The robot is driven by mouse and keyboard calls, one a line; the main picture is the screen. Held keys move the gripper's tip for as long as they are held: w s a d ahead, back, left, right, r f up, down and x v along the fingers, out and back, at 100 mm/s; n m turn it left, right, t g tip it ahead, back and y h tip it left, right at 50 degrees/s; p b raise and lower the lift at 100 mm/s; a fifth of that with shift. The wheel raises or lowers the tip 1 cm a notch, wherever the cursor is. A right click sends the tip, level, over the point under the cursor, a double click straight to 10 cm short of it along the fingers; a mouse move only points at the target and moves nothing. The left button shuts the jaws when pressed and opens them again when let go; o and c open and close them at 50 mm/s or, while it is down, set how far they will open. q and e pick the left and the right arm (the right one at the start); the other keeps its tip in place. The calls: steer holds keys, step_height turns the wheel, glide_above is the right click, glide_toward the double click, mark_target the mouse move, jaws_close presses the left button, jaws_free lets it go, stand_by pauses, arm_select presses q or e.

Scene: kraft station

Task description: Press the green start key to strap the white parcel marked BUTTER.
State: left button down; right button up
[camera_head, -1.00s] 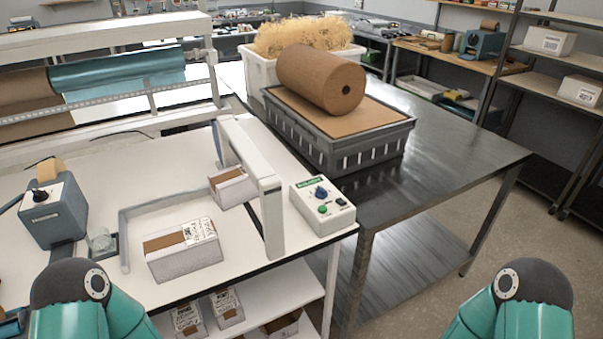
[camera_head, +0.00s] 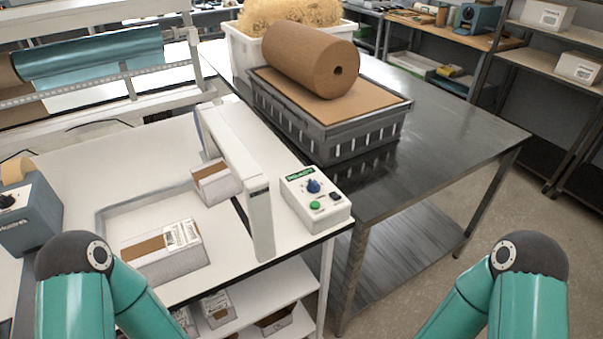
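A white control box (camera_head: 315,199) stands at the right end of the white bench, with a green key (camera_head: 315,205), a blue knob (camera_head: 313,186) and a black key on top. To its left is the white strapping arch (camera_head: 236,180). One white parcel with a brown band (camera_head: 214,181) sits at the arch's left side, partly hidden by it. A larger white parcel with a brown band and a label (camera_head: 163,252) lies at the front left of the bench. The label words are too small to read. My two arms show at the bottom corners; neither gripper is in view.
A grey crate (camera_head: 346,146) bearing a brown paper roll (camera_head: 314,68) stands on the dark metal table (camera_head: 440,150) behind the control box. A blue-grey tape dispenser (camera_head: 30,213) is at the left. Several parcels lie on the shelf below. The table's right part is clear.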

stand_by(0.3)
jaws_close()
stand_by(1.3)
